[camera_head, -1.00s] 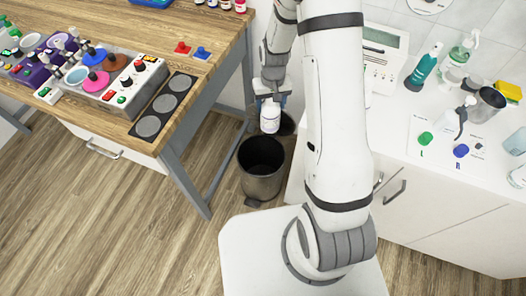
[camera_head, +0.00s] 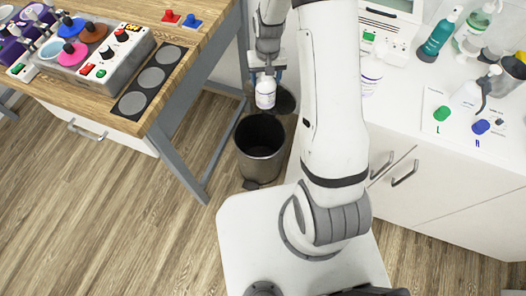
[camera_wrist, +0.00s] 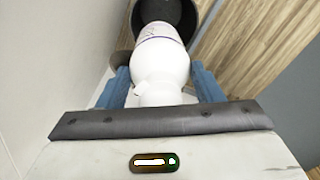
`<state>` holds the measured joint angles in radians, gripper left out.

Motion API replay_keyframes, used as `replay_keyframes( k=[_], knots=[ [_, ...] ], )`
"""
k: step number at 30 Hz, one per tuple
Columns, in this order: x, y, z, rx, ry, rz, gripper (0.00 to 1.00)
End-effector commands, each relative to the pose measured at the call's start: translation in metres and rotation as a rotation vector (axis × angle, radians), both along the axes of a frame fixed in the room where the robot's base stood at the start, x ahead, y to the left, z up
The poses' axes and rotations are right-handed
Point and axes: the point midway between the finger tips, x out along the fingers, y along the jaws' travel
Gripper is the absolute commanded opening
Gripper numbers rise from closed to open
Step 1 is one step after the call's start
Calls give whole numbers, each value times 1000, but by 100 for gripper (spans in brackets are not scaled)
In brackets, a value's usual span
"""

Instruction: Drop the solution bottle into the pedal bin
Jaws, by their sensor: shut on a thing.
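The white solution bottle (camera_head: 265,93) is held in my gripper (camera_head: 266,76), neck up. In the wrist view the bottle (camera_wrist: 160,60) sits between the two blue fingers of my gripper (camera_wrist: 162,88). The dark grey pedal bin (camera_head: 260,165) stands on the floor, open at the top, with its lid (camera_head: 285,99) raised behind. In the head view the bottle is above the bin's back part. In the wrist view the bin's dark opening (camera_wrist: 166,10) shows beyond the bottle, which hides part of it.
A wooden table (camera_head: 195,40) with a control unit (camera_head: 120,60) and grey discs stands left of the bin. A white counter (camera_head: 400,110) with several bottles stands to the right. The wooden floor (camera_head: 120,200) in front is free.

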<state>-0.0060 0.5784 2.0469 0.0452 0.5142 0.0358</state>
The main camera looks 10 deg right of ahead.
Motion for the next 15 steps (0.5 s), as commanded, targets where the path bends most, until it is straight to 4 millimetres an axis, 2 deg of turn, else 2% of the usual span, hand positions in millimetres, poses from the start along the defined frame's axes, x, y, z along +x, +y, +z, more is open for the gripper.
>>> replay_keyframes(
  k=[1, 15],
  knots=[
    [2, 0, -25, 0, -3, -12, 7],
    [16, -1, -125, 0, -2, -134, 7]
  ],
)
